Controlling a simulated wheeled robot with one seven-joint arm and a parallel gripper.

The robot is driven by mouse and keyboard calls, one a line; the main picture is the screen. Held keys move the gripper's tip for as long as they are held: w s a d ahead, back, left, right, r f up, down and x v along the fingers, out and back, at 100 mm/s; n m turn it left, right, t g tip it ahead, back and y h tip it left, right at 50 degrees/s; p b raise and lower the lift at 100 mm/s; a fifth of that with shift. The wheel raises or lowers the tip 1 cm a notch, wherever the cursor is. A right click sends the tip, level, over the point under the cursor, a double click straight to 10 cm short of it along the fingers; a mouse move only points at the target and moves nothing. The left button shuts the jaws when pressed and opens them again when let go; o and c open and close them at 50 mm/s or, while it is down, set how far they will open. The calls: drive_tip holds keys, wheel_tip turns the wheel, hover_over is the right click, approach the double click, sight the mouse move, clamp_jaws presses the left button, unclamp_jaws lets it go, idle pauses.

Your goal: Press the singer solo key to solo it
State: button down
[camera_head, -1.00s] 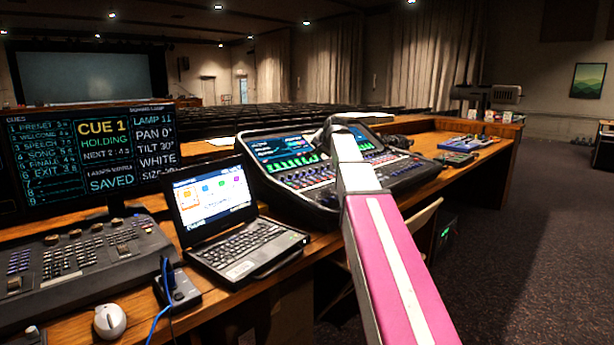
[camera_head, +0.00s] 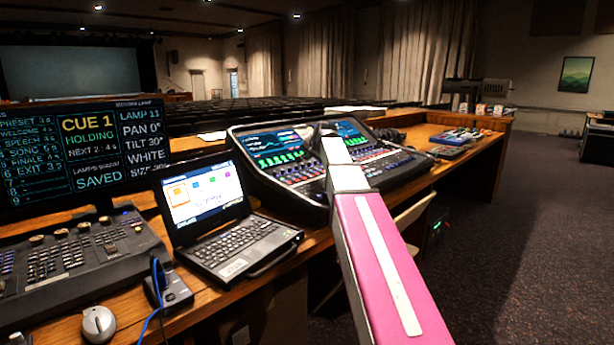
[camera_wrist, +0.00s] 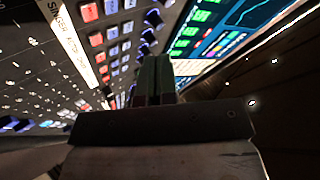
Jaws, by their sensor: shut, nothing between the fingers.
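The mixing desk (camera_head: 262,183) stands tilted on the wooden counter, with two lit screens above rows of lit keys and faders. In the wrist view, its panel (camera_wrist: 35,70) shows a white label strip (camera_wrist: 75,45) that reads "SINGER" at its upper end. Beside the strip runs a column of red-lit keys (camera_wrist: 96,39), with columns of blue-lit keys to their right. I cannot tell which key is the singer solo. My gripper (camera_wrist: 153,72) is shut and empty over the desk, its tips toward the keys. Contact cannot be judged. In the head view my arm hides part of the desk.
A laptop (camera_head: 240,245) stands left of the desk. A lighting console (camera_head: 75,260), a mouse (camera_head: 98,323) and a cue monitor (camera_head: 82,150) are further left. Small devices (camera_head: 455,140) lie on the counter to the right. A lit desk screen (camera_wrist: 225,25) rises close beside the fingers.

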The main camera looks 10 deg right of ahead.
drive_tip(key=shift+w+a+f, duration=0.1)
drive_tip(key=shift+f, duration=1.05)
drive_tip(key=shift+w+a+f, duration=0.1)
drive_tip(key=shift+f, duration=1)
drive_tip(key=shift+f, duration=0.15)
drive_tip(key=shift+f, duration=0.25)
drive_tip(key=shift+f, duration=0.25)
idle(0.9)
drive_tip(key=shift+r, duration=0.65)
drive_tip(key=shift+r, duration=0.15)
drive_tip(key=shift+s+d+r, duration=0.1)
drive_tip(key=shift+r, duration=1.1)
drive_tip(key=shift+s+d+r, duration=0.1)
drive_tip(key=shift+r, duration=1.05)
